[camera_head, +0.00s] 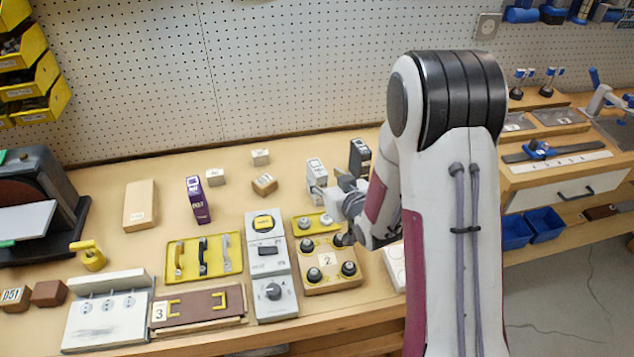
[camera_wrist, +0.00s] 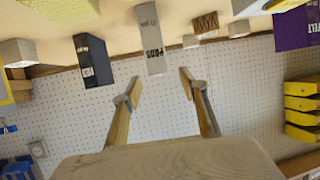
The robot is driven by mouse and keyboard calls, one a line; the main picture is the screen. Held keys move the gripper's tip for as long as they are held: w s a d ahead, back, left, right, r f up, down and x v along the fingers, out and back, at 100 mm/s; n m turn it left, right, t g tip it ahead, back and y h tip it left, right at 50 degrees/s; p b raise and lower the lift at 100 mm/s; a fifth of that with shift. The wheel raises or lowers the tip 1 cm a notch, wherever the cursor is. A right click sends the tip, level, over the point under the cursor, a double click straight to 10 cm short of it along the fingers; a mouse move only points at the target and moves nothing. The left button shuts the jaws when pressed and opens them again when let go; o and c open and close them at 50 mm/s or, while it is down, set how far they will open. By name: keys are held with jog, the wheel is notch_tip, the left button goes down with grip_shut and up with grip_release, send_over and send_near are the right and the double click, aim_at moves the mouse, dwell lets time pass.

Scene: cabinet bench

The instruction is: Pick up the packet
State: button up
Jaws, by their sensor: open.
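Three upright packets stand on the bench. A light grey packet with dark print (camera_head: 316,174) stands just left of my gripper (camera_head: 347,203) in the head view. In the wrist view the grey packet (camera_wrist: 151,40) lies just past the open fingertips of my gripper (camera_wrist: 160,84), in line with the gap. A black packet (camera_head: 360,158) stands behind and to the right, and also shows in the wrist view (camera_wrist: 93,60). A purple packet (camera_head: 197,200) stands further left, and shows at the wrist view's corner (camera_wrist: 297,28). My gripper is empty; the arm partly hides it in the head view.
Small blocks (camera_head: 263,184) stand left of the grey packet. A yellow panel with knobs (camera_head: 327,265) and a grey switch box (camera_head: 266,245) lie in front. A yellow tray with handles (camera_head: 202,258) is to the left. A pegboard wall (camera_head: 260,60) rises behind the bench.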

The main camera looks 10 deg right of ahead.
aim_at(319, 171)
jog(key=shift+x, duration=0.85)
jog(key=shift+w, duration=0.1)
jog(key=shift+r+x, duration=0.1)
jog(key=shift+x, duration=1.15)
jog(key=shift+r+x, duration=0.15)
jog(key=shift+x, duration=1.1)
jog(key=shift+w, duration=0.1)
grip_shut()
